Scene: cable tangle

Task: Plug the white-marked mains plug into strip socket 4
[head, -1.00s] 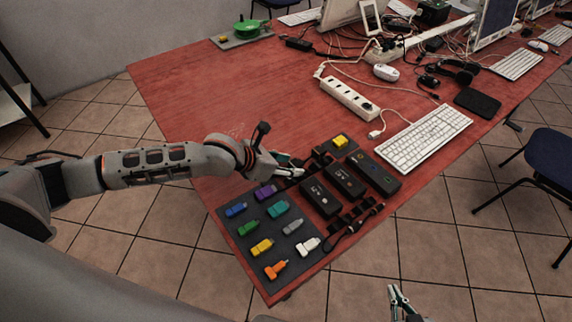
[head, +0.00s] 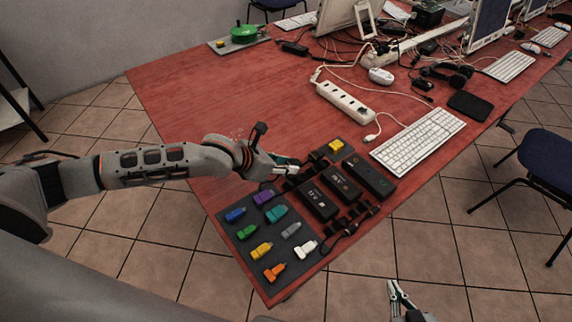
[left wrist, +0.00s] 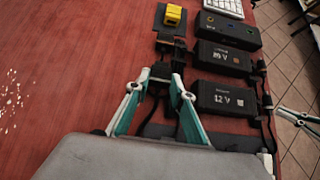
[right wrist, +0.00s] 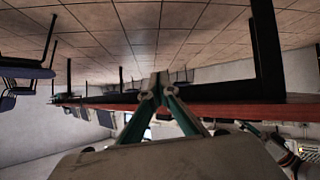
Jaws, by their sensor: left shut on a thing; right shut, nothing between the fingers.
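My left gripper (head: 296,168) is shut on a small black plug (left wrist: 160,72) at the near left end of the row of black power boxes. A dark cable runs beside it; I cannot make out a white mark on it. In the left wrist view the fingertips (left wrist: 161,80) close around the plug. The white power strip (head: 344,100) with dark sockets lies on the red table, beyond the gripper and apart from it. Its socket numbers are too small to read. My right gripper (head: 398,290) is shut and empty off the table's front edge; it also shows in the right wrist view (right wrist: 160,88).
Black power boxes stand near the front edge, one marked 12 V (left wrist: 226,98). A yellow block (head: 336,146) sits on a dark pad behind them. A grey mat (head: 240,250) holds several coloured connectors. A white keyboard (head: 418,140) lies right of the strip. Red table is clear left of the strip.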

